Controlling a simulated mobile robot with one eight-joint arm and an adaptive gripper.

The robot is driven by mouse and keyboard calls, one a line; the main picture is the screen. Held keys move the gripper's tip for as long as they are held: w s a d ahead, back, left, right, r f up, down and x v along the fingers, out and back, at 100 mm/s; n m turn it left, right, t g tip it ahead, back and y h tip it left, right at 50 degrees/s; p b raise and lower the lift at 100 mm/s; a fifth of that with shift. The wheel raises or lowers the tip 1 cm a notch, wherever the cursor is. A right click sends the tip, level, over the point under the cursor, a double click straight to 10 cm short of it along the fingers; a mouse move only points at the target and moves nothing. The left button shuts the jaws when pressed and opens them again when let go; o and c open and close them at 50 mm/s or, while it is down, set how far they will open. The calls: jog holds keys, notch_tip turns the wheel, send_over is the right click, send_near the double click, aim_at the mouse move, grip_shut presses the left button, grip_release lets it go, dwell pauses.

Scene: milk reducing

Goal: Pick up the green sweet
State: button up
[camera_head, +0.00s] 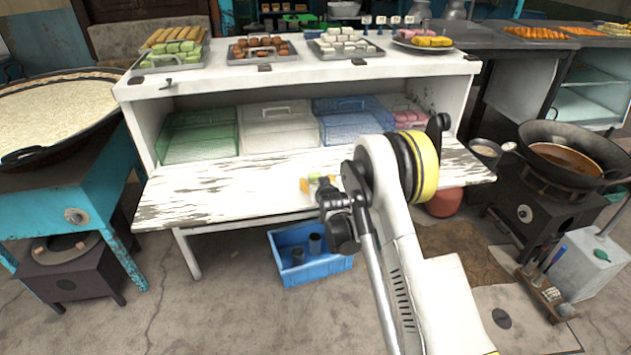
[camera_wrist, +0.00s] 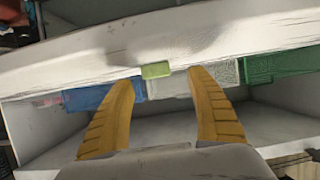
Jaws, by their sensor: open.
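A small green sweet (camera_wrist: 156,70) shows in the wrist view, near the edge of a pale worn board (camera_wrist: 100,58). It appears in line with the gap between my fingertips, seemingly beyond them, with no visible contact. My gripper (camera_wrist: 161,77) has its two yellow fingers spread apart with nothing between them. In the head view my gripper (camera_head: 312,184) is low over the worn white board (camera_head: 230,190), partly hidden by my arm. A small greenish patch is beside it there, too small to make out. More green sweets (camera_head: 172,50) lie in a tray on the counter's top left.
Green, white and blue covered boxes (camera_head: 278,126) stand at the back of the shelf, under the white counter top (camera_head: 240,75). Trays of brown (camera_head: 262,47) and white sweets (camera_head: 345,42) stand on top. A blue crate (camera_head: 312,260) is on the floor below. The board's left half is clear.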

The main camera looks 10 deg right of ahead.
aim_at(316, 176)
jog(key=b+x, duration=0.1)
jog(key=x, duration=0.2)
jog(key=b+x, duration=0.1)
jog(key=x, duration=0.1)
jog(key=shift+w+d+r+b, duration=0.1)
jog(key=shift+d+b, duration=0.2)
jog(key=shift+r, duration=0.1)
jog(key=c, duration=1.2)
